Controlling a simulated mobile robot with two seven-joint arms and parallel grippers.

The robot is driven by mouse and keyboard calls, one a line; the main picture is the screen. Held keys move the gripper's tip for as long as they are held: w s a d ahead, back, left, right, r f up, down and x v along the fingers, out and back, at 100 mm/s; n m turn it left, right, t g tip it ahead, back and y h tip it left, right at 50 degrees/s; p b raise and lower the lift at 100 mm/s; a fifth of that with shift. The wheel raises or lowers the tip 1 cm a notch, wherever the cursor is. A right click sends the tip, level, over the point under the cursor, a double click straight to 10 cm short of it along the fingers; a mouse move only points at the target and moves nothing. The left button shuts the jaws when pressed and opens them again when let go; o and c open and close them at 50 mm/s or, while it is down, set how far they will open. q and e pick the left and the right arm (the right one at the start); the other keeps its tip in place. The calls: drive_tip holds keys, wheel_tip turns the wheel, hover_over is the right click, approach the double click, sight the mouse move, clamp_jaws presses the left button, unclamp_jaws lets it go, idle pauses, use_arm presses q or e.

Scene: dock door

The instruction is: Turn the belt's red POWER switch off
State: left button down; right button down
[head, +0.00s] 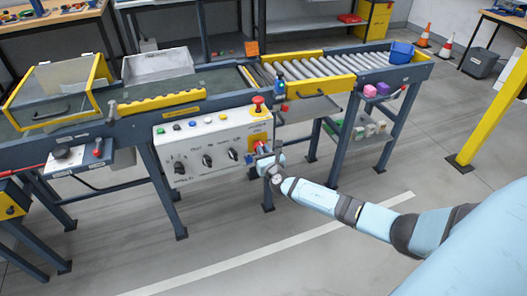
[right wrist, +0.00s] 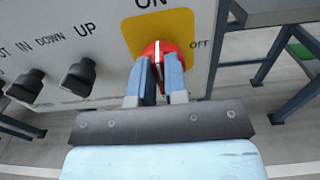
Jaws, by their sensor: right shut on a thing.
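The red POWER switch (right wrist: 152,48) is a round knob on a yellow plate (right wrist: 133,28) at the right end of the white control panel (head: 213,131). In the right wrist view, ON is printed above it and OFF to its right. Its white mark points about straight up, towards ON. My right gripper (right wrist: 160,75) is shut on the knob, with one blue finger on each side. In the head view the right gripper (head: 265,157) covers most of the switch. My left gripper is not in view.
A red mushroom button (head: 258,101) stands on top of the panel near the switch. Black knobs (head: 207,160) sit left of it. The roller conveyor (head: 305,67) runs behind. A yellow post (head: 490,115) stands at the right. The floor in front is clear.

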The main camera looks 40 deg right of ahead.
use_arm(q)
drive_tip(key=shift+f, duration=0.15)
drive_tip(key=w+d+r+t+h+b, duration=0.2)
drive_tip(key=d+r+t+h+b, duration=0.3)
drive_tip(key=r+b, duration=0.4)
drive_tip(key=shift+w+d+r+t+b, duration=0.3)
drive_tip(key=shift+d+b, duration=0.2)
drive_tip(key=shift+b, duration=1.3)
use_arm(e)
drive_tip(key=shift+s+d+f+m, duration=0.1)
drive_tip(key=shift+d+f+m, duration=0.1)
drive_tip(key=shift+m, duration=2.75)
drive_tip(key=shift+d+f+m, duration=0.25)
drive_tip(key=shift+m, duration=2.65)
drive_tip(key=shift+s+d+f+m, duration=0.1)
drive_tip(key=shift+d+f+m, duration=0.1)
drive_tip(key=shift+m, duration=2.75)
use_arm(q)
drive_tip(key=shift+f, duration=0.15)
use_arm(e)
drive_tip(key=c, duration=1.1)
unclamp_jaws()
drive_tip(key=shift+c, duration=0.2)
